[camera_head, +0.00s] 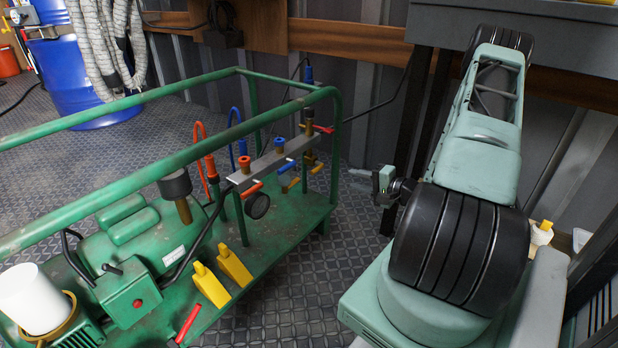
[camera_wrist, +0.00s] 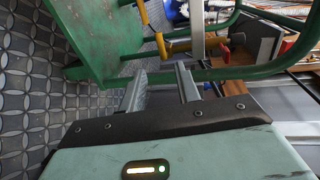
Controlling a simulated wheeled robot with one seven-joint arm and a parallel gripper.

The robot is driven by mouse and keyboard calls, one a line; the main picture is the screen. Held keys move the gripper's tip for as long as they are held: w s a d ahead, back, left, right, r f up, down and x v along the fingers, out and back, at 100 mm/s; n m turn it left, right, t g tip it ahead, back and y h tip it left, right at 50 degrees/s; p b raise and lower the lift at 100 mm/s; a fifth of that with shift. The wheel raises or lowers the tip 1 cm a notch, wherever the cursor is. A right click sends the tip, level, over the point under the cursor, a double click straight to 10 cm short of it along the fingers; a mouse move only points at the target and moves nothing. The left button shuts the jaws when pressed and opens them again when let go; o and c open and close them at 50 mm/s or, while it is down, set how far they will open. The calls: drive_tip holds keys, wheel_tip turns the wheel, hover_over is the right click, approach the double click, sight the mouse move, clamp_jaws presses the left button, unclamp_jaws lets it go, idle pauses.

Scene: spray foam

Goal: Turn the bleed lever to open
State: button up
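A green-framed machine (camera_head: 120,215) stands at left in the head view, carrying a grey manifold bar (camera_head: 275,163). Small levers sit along the bar: a red lever (camera_head: 251,190), a blue lever (camera_head: 286,167) and yellow-orange levers (camera_head: 291,185). I cannot tell which one is the bleed lever. In the wrist view a yellow-orange handle (camera_wrist: 165,45) shows beyond the fingertips, near a green frame tube. My gripper (camera_wrist: 161,80) is open, with nothing visible between its fingers.
Green frame rails (camera_head: 337,150) surround the manifold. Two yellow wedge-shaped pieces (camera_head: 233,266) and a red handle (camera_head: 188,325) are at the machine's front. A dark bench (camera_head: 560,30) stands at right. Patterned floor (camera_head: 350,260) between machine and my base is clear.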

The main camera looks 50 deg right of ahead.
sight(317, 171)
drive_tip(key=shift+b+x, duration=4.35)
drive_tip(key=shift+x, duration=3.7)
clamp_jaws()
